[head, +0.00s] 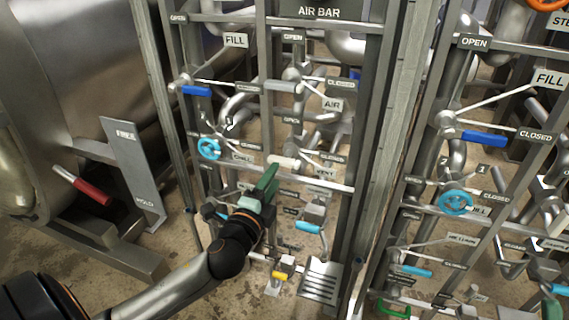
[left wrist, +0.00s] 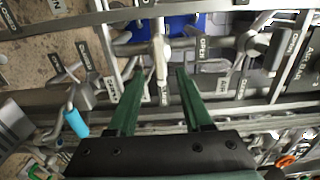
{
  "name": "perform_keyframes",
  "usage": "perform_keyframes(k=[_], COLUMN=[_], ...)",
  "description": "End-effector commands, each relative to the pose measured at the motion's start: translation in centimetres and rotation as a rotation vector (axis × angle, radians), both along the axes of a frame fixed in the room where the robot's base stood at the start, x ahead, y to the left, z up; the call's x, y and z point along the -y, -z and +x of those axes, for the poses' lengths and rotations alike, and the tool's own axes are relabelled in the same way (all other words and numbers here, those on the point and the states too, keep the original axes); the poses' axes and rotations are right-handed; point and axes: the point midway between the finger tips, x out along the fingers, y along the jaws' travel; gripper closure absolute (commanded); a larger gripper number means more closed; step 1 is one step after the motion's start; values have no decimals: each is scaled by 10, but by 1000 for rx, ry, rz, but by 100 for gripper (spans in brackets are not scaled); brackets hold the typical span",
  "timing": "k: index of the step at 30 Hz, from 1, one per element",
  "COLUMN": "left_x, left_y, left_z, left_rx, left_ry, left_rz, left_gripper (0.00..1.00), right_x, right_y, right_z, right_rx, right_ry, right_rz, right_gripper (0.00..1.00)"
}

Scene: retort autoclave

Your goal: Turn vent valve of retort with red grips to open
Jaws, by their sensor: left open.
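The red grip (head: 90,191) is on a lever beside the FREE/HOLD plate (head: 128,165) at the left retort in the head view. On the rack beside it, a valve with a cream lever grip (head: 284,162) sits just left of the VENT label (head: 325,172). My left gripper (head: 268,178) has green fingers and reaches up close to this lever. In the left wrist view the left gripper (left wrist: 160,80) is open, and a pale lever (left wrist: 160,66) shows between its fingertips. I cannot tell whether the fingers touch it. My right gripper is out of view.
A cyan handwheel (head: 209,149) and a blue lever (head: 197,90) are on the same rack. Rack bars and pipes crowd around the gripper. A second rack at right carries another cyan handwheel (head: 456,202) and blue lever (head: 484,138). Bare floor shows at lower left.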

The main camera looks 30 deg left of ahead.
Motion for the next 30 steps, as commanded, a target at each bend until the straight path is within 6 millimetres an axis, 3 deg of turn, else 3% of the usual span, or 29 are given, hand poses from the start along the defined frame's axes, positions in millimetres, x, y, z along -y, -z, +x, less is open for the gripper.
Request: perform_keyframes(k=[6, 12, 26, 30], left_x=[-9, -14, -17, -17], left_y=[0, 1, 1, 1], left_z=[35, 59, 70, 70], left_rx=[3, 0, -1, -1], left_ry=[-1, -1, 0, 0], left_rz=[1, 0, -1, -1], left_gripper=[50, 50, 50, 62], right_x=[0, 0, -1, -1], right_y=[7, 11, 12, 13], right_z=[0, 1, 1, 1], right_rx=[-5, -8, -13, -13], right_ry=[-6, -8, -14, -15], right_rz=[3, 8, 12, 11], right_gripper=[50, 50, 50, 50])
